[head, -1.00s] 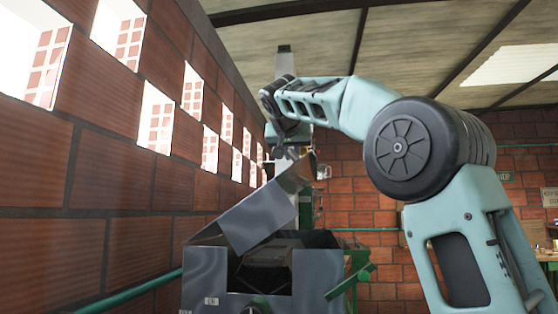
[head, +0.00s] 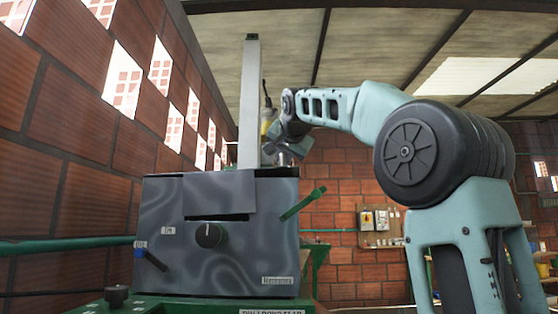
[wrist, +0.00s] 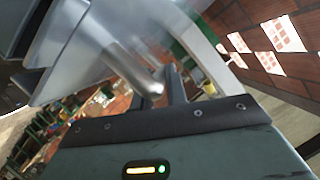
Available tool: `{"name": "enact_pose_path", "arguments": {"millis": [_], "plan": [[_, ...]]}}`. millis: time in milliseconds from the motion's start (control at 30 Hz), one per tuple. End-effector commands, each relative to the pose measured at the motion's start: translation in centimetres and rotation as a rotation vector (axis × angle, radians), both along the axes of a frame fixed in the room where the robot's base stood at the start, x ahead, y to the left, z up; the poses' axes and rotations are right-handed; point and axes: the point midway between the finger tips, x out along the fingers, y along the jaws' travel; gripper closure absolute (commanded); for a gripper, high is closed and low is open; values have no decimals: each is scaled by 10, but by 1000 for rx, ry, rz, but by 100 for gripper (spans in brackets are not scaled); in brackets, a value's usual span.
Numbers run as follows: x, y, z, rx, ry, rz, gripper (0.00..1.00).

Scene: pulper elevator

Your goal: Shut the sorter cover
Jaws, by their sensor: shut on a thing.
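The sorter cover (head: 220,192) is a grey metal flap on top of the dark metal sorter box (head: 165,235). It lies down over the box top, and its front lip hangs over the front cut-out. A narrow dark slot shows below the lip. My gripper (head: 284,158) is at the cover's rear right, partly hidden behind the box edge. In the wrist view, my gripper (wrist: 172,88) is shut at a round metal bar (wrist: 138,70) beside the bright cover plate, apparently its handle. The exact contact is hard to see.
A green lever (head: 303,204) sticks out at the box's right. A dark knob (head: 209,235) and a blue-tipped lever (head: 150,258) are on its front. A tall grey column (head: 249,100) rises behind. A brick wall runs along the left.

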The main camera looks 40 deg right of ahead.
Motion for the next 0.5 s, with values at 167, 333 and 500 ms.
{"name": "enact_pose_path", "arguments": {"millis": [167, 333, 500], "plan": [[-2, -1, -20, 34, -35, 0, 100], [-2, -2, -26, 50, -53, 0, 100], [-2, -2, -29, 57, -52, 0, 100]]}}
